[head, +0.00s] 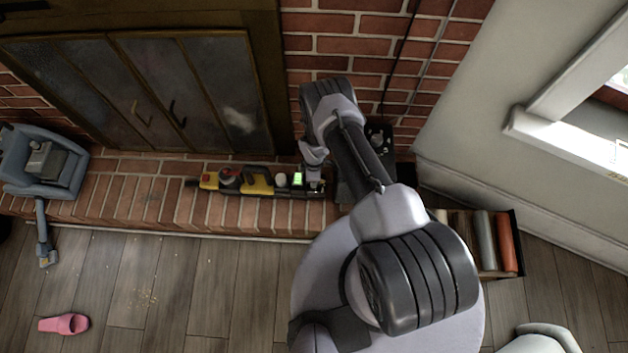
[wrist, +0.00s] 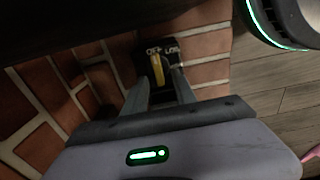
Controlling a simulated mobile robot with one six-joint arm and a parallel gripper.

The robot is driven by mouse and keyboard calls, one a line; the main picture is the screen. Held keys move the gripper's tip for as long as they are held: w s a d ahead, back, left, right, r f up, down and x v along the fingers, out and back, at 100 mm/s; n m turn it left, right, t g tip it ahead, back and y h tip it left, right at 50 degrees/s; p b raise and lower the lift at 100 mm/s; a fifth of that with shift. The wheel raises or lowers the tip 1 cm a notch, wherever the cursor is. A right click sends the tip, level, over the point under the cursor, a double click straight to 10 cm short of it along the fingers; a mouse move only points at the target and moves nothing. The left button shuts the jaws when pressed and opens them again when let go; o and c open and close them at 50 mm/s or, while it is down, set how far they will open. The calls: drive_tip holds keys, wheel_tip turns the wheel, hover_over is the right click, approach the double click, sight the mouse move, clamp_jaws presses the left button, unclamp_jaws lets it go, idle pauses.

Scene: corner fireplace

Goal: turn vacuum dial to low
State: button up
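A yellow and black device (head: 255,185), which I take to be the vacuum, lies along the brick hearth. Its right end is partly hidden by my gripper. In the wrist view a small black panel (wrist: 153,46) carries white lettering that seems to read OFF and LOW, with a yellow piece (wrist: 158,70) below it that looks like the dial's pointer. My gripper (wrist: 163,78) is over this panel. Its two fingers are apart, with the yellow piece seen between them. I cannot tell whether a finger touches it. In the head view my gripper (head: 313,182) points down at the hearth.
Glass fireplace doors (head: 165,95) stand behind the hearth (head: 130,205). A blue-grey appliance (head: 45,160) is at the left. A pink slipper (head: 64,324) lies on the wooden floor. A box of rolls (head: 490,240) is at the right. The floor (head: 190,290) in front is mostly clear.

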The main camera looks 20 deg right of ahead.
drive_tip(key=shift+f, duration=0.25)
clamp_jaws()
drive_tip(key=m, duration=0.4)
drive_tip(key=shift+w+d+m, duration=0.15)
drive_tip(key=shift+w+m, duration=0.1)
drive_tip(key=shift+m, duration=0.05)
drive_tip(key=shift+w+d+m, duration=0.15)
drive_tip(key=shift+m, duration=1.85)
